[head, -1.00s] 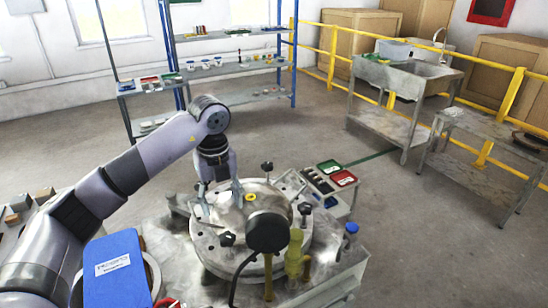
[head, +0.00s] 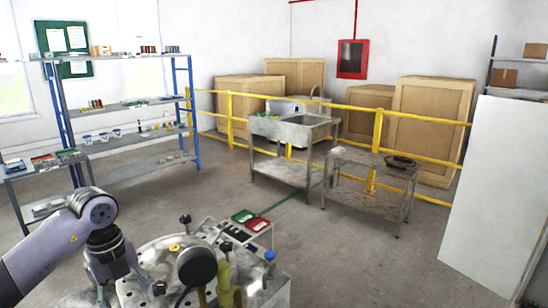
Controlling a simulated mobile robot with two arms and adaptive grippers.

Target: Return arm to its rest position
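My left arm comes in from the lower left with its wrist bent down. My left gripper (head: 120,284) points down at the left side of the round metal lid of the test machine (head: 152,262). Its fingers look spread apart, with nothing visible between them. Whether the fingertips touch the machine cannot be told, as the lower part is near the picture's bottom edge. My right arm and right gripper are not in view.
A black round part (head: 197,267) and upright knobs stand on the machine. A small stand with green and red trays (head: 244,216) is behind it. Shelving (head: 130,104) is at the left. A metal sink (head: 292,131), a side table (head: 362,160) and a white panel (head: 500,195) bound open floor.

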